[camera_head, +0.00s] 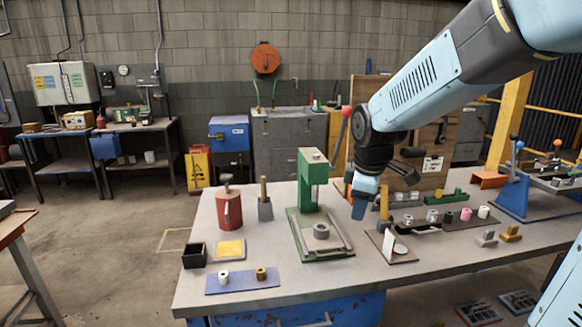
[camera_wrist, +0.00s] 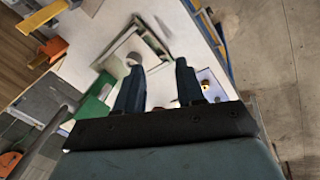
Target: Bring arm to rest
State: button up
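My arm reaches in from the upper right of the head view. My gripper (camera_head: 359,208) hangs above the workbench (camera_head: 300,272), just right of the green press (camera_head: 312,180). In the wrist view my gripper (camera_wrist: 158,82) has its two dark blue fingers apart, with only the bench surface visible between them. It looks empty. The green press also shows in the wrist view (camera_wrist: 92,112), turned and partly behind the left finger.
Left of the press stand a red canister (camera_head: 229,210), a black box (camera_head: 194,256) and a blue mat (camera_head: 243,281) with two small cylinders. On the right are a tray of small cylinders (camera_head: 470,222) and a blue lever device (camera_head: 513,190). The bench's front middle is clear.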

jog(key=s+d+r+m+t, duration=0.1)
jog(key=s+d+r+m, duration=0.2)
jog(key=s+m, duration=0.4)
jog(key=s+d+r+m+t, duration=0.1)
jog(key=s+d+r+m, duration=0.2)
jog(key=s+m, duration=0.4)
jog(key=s, duration=0.3)
jog(key=shift+s+d+r, duration=0.15)
jog(key=shift+d+r, duration=0.15)
jog(key=shift+d, duration=0.05)
